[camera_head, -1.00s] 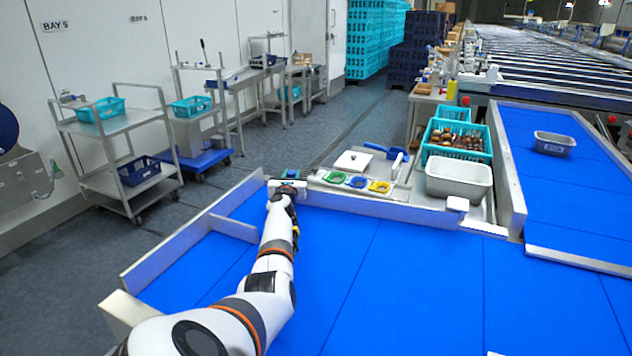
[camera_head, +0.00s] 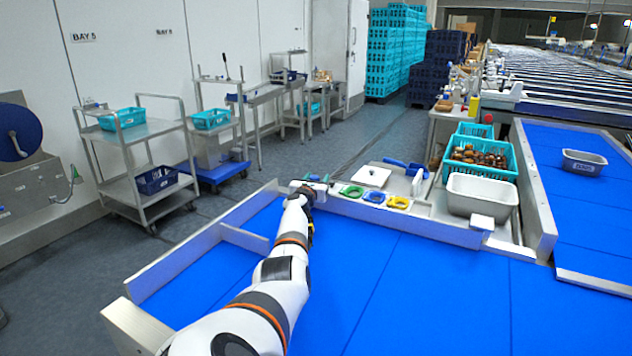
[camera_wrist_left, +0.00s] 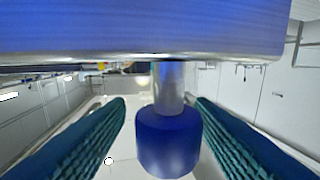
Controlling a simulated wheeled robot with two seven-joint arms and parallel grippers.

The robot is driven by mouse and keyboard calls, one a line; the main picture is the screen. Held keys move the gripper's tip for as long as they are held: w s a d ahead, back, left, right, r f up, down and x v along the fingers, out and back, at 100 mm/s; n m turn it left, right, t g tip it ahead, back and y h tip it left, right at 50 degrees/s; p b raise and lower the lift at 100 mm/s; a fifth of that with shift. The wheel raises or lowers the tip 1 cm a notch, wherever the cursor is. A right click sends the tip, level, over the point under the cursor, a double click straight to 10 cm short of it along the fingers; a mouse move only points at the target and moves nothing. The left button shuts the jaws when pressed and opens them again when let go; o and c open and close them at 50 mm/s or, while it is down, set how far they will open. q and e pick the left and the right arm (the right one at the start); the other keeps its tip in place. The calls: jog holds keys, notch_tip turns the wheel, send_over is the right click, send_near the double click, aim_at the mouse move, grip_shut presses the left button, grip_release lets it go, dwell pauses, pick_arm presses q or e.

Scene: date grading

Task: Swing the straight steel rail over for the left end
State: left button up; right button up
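A straight steel rail (camera_head: 400,218) runs along the far edge of the blue belt (camera_head: 430,300), from the far left corner to a white block (camera_head: 482,222). My left gripper (camera_head: 312,184) is at the rail's left end, near that corner. In the left wrist view, a blue knob (camera_wrist_left: 168,142) on a short steel post stands between my two teal fingers (camera_wrist_left: 160,135). A gap shows at the left finger; the fingers look open around the knob, not closed on it. A wide blue-topped bar lies across the top of that view. My right gripper is not in view.
Behind the rail lie green, blue and yellow rings (camera_head: 374,197), a grey tub (camera_head: 482,198) and a teal crate of dates (camera_head: 478,160). A side rail (camera_head: 190,247) with a short stub (camera_head: 245,239) bounds the belt at left. The belt's middle is clear.

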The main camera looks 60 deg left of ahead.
pick_arm(q)
jog(key=shift+s, duration=0.1)
jog(key=shift+s+d+r+p, duration=0.1)
jog(key=shift+d+p, duration=0.05)
jog(key=shift+p, duration=0.2)
jog(key=p+v, duration=0.9)
jog(key=v, duration=0.2)
jog(key=shift+s+d, duration=0.15)
jog(key=shift+d, duration=0.1)
